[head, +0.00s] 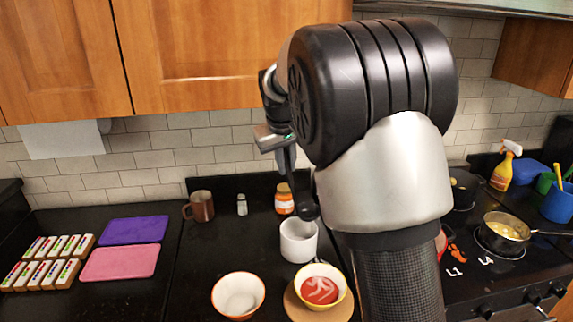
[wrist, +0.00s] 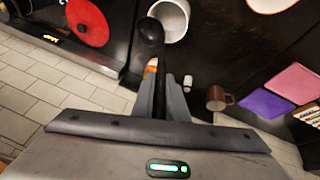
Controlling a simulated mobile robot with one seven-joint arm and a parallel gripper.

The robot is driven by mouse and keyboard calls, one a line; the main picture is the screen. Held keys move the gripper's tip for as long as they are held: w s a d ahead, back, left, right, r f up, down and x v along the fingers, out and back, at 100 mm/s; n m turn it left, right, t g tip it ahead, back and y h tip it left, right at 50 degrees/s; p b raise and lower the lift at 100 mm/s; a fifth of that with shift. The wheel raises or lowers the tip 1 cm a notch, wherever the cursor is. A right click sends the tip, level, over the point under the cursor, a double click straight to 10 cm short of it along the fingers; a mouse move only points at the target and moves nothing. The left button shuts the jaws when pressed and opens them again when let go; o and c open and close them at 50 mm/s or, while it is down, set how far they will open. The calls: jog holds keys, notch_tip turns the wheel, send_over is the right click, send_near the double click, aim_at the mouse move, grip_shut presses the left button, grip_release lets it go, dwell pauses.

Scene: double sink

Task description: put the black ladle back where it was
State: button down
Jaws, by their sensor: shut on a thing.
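The white pot also shows beyond the ladle in the wrist view (wrist: 176,32). I cannot tell whether the ladle touches anything below it.
A jar with an orange label (head: 284,200), a small shaker (head: 242,205) and a brown mug (head: 202,206) stand along the back wall. Two bowls (head: 239,295) (head: 320,290) are in front. A pan (head: 503,230) is on the right stove. Counter left of the mug has purple (head: 134,230) and pink boards (head: 121,262).

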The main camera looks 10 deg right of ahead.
jog(key=shift+f+b, duration=0.45)
jog(key=shift+f, duration=0.15)
jog(key=c, duration=1.7)
grip_release()
jog(key=shift+c, duration=0.2)
jog(key=w+v, duration=0.1)
jog(key=v, duration=1.1)
jog(key=s+d+r+m, duration=0.1)
jog(key=s+d+r, duration=0.15)
jog(key=s, duration=0.85)
jog(key=s+f, duration=0.5)
jog(key=s, duration=0.5)
jog(key=s+d+f+m+y, duration=0.1)
jog(key=s+f, duration=0.4)
jog(key=s, duration=0.6)
jog(key=shift+s+d+m+t+p, duration=0.2)
jog(key=shift+m+t+p, duration=0.1)
jog(key=shift+t, duration=0.1)
